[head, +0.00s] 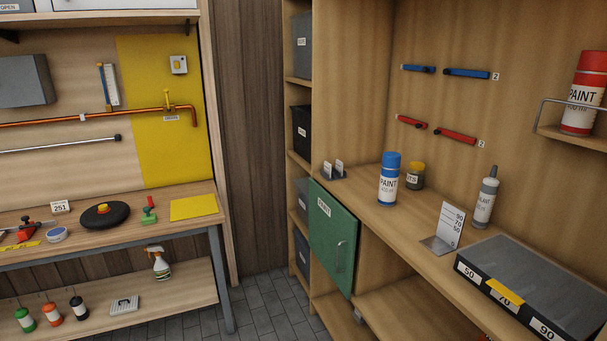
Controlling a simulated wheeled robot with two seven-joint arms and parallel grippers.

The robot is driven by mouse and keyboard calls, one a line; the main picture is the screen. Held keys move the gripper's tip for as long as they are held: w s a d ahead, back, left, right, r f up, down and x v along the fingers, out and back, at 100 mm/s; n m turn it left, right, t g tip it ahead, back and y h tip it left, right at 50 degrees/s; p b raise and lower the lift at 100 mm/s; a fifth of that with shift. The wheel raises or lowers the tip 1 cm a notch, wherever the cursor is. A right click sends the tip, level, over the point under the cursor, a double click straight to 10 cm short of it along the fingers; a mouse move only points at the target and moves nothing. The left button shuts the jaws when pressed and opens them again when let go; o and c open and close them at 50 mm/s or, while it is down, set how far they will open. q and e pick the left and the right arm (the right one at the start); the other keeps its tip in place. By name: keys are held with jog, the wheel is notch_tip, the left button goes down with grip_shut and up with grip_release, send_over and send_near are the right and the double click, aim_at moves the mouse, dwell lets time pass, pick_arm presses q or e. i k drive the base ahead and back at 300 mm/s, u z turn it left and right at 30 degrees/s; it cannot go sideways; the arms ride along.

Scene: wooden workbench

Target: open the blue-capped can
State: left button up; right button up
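A white paint can with a blue cap (389,180) stands upright on the right-hand wooden workbench. Its label reads PAINT and its cap is on. A small dark jar with a yellow lid (415,176) stands just behind it to the right. Neither of my grippers shows in the head view.
A sealant bottle (485,198), a number card on a stand (445,229) and a grey box (537,285) stand on the bench to the right. A green cabinet door (333,237) hangs below. A red-capped paint can (585,92) sits on a railed shelf.

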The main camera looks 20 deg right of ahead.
aim_at(389, 178)
jog(key=z, duration=0.1)
jog(key=i, duration=1.15)
jog(key=z, duration=0.7)
